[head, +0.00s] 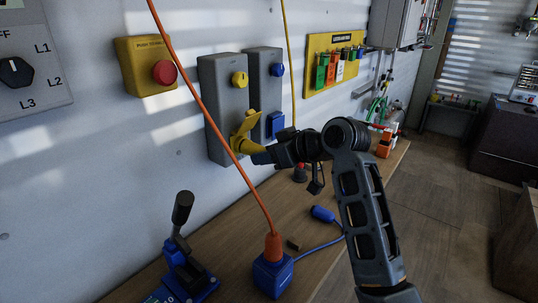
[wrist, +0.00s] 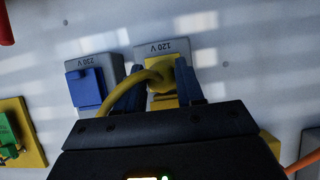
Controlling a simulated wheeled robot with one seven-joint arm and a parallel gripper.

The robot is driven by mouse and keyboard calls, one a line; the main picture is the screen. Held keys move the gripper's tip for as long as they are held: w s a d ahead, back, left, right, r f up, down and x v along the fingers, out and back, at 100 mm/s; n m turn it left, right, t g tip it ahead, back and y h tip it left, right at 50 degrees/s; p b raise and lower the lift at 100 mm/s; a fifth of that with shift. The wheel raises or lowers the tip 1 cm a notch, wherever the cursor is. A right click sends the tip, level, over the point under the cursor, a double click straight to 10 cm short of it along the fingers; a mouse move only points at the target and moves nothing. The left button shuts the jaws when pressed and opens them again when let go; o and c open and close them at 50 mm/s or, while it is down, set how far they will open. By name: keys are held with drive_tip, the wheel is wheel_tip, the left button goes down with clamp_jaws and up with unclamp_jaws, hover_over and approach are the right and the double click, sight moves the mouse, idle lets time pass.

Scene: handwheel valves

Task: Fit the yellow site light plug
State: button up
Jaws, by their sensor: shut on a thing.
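My gripper (head: 262,155) is at the left grey socket box (head: 222,95), its fingers shut on the yellow plug (head: 243,146). The plug is at the yellow socket low on this box, beneath a raised yellow lid (head: 248,122). I cannot tell how deep the plug sits; the socket mouth is hidden.
The 230 V box (head: 262,80), with a shut blue lid (head: 274,124), stands close to the right. An orange cable (head: 208,115) hangs across the front, down to a blue box (head: 272,274) on the bench. A black lever (head: 181,212) and blue connector (head: 322,213) are on the bench.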

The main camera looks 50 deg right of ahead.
drive_tip(key=shift+w, duration=0.25)
drive_tip(key=o, duration=1.1)
drive_tip(key=b+v, duration=0.1)
drive_tip(key=v, duration=0.7)
drive_tip(key=shift+f, duration=0.1)
